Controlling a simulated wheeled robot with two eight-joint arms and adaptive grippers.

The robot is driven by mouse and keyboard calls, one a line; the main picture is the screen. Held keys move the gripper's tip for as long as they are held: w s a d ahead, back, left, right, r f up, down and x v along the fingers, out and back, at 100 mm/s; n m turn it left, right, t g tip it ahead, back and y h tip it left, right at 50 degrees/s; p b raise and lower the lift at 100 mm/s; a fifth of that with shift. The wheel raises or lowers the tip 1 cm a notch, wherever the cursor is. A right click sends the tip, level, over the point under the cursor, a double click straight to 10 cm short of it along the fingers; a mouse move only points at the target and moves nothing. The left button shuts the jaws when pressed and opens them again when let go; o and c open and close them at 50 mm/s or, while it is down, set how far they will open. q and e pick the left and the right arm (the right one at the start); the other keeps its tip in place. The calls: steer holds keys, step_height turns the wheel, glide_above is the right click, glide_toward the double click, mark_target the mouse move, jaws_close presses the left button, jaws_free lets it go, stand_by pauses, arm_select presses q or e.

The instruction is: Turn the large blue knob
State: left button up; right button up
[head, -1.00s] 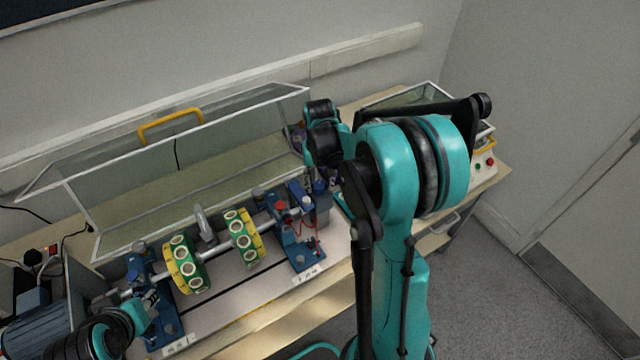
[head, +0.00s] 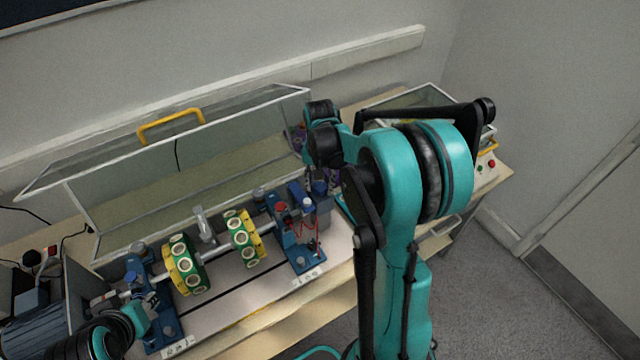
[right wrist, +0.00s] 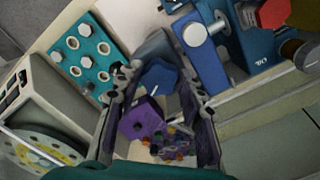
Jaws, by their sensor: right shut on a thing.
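The large blue knob (right wrist: 160,77) shows in the right wrist view, lobed and dark blue, between the two dark fingers of my right gripper (right wrist: 157,72). The gripper is shut on it. In the head view my right gripper (head: 319,178) reaches down at the right end of the blue bearing stand (head: 298,250), and the knob is mostly hidden there.
A shaft with green and yellow discs (head: 184,266) runs across the bench. A clear cover with a yellow handle (head: 171,123) stands open behind. The wrist view shows a teal block with holes (right wrist: 84,55), a purple block (right wrist: 141,119) and a red hexagonal knob (right wrist: 273,13).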

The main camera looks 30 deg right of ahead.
mark_target(320, 187)
steer(key=o, duration=0.9)
steer(key=shift+r, duration=0.1)
step_height(320, 187, up, 12)
stand_by(0.6)
steer(key=s+a+f+n+t+b, duration=0.7)
steer(key=s+a+f+n+b, duration=0.2)
steer(key=s+a+f+b, duration=0.2)
steer(key=s+a+f, duration=0.2)
steer(key=s+a, duration=0.1)
steer(key=shift+s+f, duration=0.15)
steer(key=shift+s, duration=0.2)
